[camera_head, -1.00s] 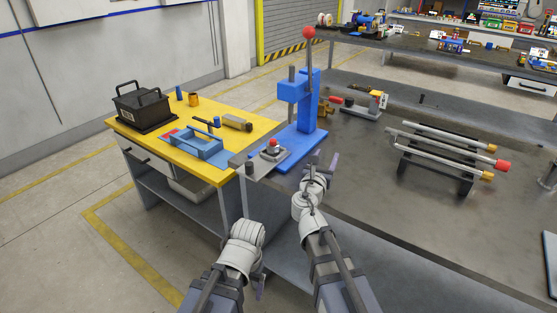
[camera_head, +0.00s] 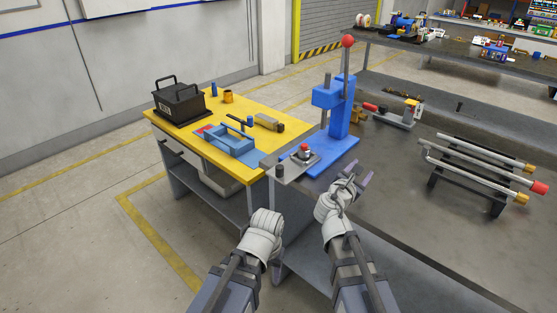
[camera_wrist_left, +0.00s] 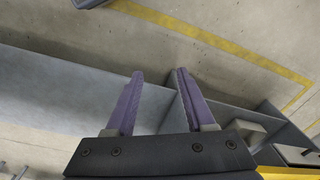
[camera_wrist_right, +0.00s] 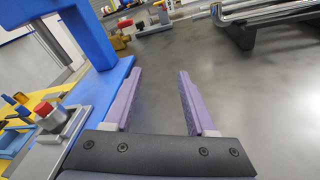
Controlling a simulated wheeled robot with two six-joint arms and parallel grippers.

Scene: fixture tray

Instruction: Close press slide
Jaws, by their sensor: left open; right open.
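The blue press (camera_head: 341,115) stands at the left end of the dark bench, its lever with a red ball raised. Its grey slide plate (camera_head: 291,175) sticks out in front of the press column toward the bench corner. A red-topped part (camera_head: 305,149) sits on the slide, beside a dark knob (camera_head: 280,170). The slide also shows at the left of the right wrist view (camera_wrist_right: 38,160). My right gripper (camera_wrist_right: 159,72) is open and empty, to the right of the slide and press base, over the bench. My left gripper (camera_wrist_left: 159,73) is open and empty, low in front of the tables; its fingers are mostly hidden in the head view.
A yellow table (camera_head: 186,137) on the left holds a black box (camera_head: 178,104), a blue tray (camera_head: 232,147) and small parts. A rack of metal tubes (camera_head: 475,165) stands on the dark bench (camera_head: 420,215) to the right.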

